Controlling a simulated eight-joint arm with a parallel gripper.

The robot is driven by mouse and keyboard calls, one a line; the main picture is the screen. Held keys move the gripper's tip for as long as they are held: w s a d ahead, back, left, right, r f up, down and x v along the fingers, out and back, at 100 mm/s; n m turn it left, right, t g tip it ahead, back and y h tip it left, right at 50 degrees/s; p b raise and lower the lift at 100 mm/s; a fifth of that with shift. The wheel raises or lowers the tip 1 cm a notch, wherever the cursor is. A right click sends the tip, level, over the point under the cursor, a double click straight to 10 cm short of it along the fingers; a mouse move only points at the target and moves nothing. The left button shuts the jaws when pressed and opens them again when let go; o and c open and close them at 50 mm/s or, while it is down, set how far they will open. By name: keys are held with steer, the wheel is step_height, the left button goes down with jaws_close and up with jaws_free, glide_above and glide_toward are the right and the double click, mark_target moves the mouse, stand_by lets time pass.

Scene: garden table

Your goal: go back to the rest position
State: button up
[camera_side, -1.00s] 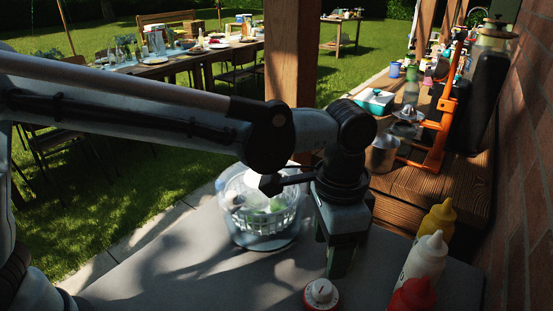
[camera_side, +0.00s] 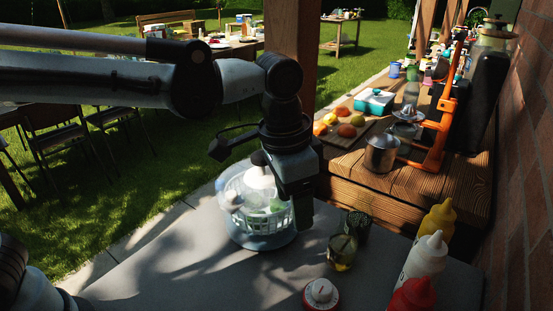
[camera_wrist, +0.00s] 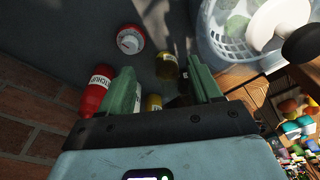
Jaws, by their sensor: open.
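My gripper (camera_side: 302,212) is raised above the grey table top (camera_side: 200,285), just right of the salad spinner in the side view. In the wrist view its two green fingers (camera_wrist: 162,72) stand apart with nothing held between them. The clear salad spinner (camera_side: 262,215) has a white basket with green contents, and my gripper partly covers it. A small glass jar with yellowish liquid (camera_side: 342,252) stands on the table below and right of my gripper, and it also shows in the wrist view (camera_wrist: 167,66).
A red and white timer (camera_side: 320,293) sits near the front. Yellow (camera_side: 437,220), white (camera_side: 424,262) and red (camera_side: 413,296) squeeze bottles stand at the right by the brick wall. A dark mesh cup (camera_side: 357,225) is behind the jar. A metal pot (camera_side: 381,154) and orange press (camera_side: 440,130) stand beyond.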

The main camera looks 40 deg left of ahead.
steer(key=a+n+t, duration=0.1)
steer(key=a, duration=0.3)
steer(key=s+a+n, duration=0.1)
steer(key=a, duration=0.2)
steer(key=s+a+n+t, duration=0.1)
steer(key=a, duration=0.3)
steer(key=shift+a+r+t, duration=0.1)
steer(key=shift+a+t, duration=0.2)
steer(key=s+a+f+n+t, duration=0.1)
steer(key=s+a+n, duration=0.1)
steer(key=a, duration=0.2)
steer(key=s+a+f+n+t, duration=0.2)
steer(key=a, duration=0.3)
steer(key=shift+s+a+f+y, duration=0.25)
steer(key=shift+s+y, duration=0.05)
steer(key=shift+y, duration=0.1)
